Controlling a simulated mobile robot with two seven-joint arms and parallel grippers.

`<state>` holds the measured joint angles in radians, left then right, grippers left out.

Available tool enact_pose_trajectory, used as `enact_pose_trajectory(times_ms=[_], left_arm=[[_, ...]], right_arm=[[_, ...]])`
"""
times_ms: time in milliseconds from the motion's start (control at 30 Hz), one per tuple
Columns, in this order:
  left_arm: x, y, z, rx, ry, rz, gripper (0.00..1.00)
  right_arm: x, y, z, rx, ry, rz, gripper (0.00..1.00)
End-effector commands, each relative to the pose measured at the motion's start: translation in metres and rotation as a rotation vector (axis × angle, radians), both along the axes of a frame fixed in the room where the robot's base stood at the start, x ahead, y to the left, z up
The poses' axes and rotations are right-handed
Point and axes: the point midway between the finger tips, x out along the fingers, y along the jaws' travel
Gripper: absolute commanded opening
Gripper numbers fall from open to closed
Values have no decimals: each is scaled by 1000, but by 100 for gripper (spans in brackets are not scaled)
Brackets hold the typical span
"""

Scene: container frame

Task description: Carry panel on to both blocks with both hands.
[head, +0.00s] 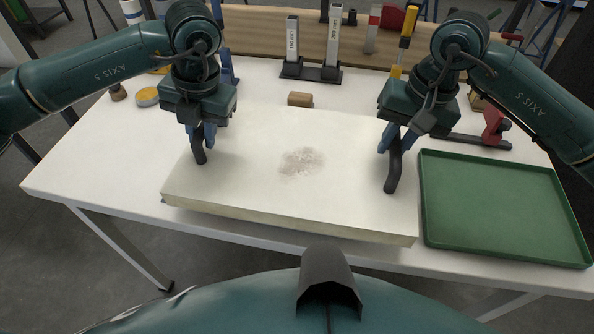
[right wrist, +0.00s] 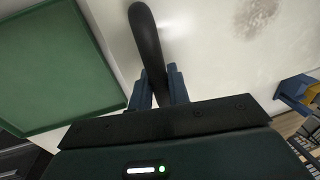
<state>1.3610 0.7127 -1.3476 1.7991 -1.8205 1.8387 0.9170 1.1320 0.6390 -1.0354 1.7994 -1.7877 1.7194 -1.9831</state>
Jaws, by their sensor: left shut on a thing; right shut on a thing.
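The panel (head: 250,190) is a thick cream slab with a greyish smudge in its middle, lying flat over the front of the white table. It has a black handle near each side. My left gripper (head: 203,135) is shut on the left handle (head: 199,152). My right gripper (head: 390,140) is shut on the right handle (head: 393,175), which also shows between the blue fingers in the right wrist view (right wrist: 147,40). A small brown wooden block (head: 300,99) shows just behind the panel's back edge. I see no second block clearly, and what lies under the panel is hidden.
A green tray (head: 505,205) lies close beside the panel's right edge. Upright gauge blocks on a dark stand (head: 311,72), a red-and-black clamp (head: 492,125) and a yellow-topped tin (head: 147,97) stand toward the back. White table (head: 100,160) is bare at left.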

Motion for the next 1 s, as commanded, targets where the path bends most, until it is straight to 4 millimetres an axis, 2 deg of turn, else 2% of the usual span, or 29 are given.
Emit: enact_pose_trajectory(times_ms=[67,100,333,667,767,1000], left_arm=[[1,2,-4,3,-3,4,0],[0,2,-3,4,0,4,21],[0,1,-3,2,0,2,39],[0,-1,3,0,-2,0,39],[0,-4,17,0,-3,0,39],[0,-13,69,0,-4,0,39]], right_arm=[[1,-1,-4,-2,-4,-4,0],[1,-2,-3,-4,0,-3,21],[0,-1,-3,-2,0,-2,39],[0,0,-2,-1,0,0,39],[0,0,-2,0,0,0,39],[0,0,-3,0,0,0,39]])
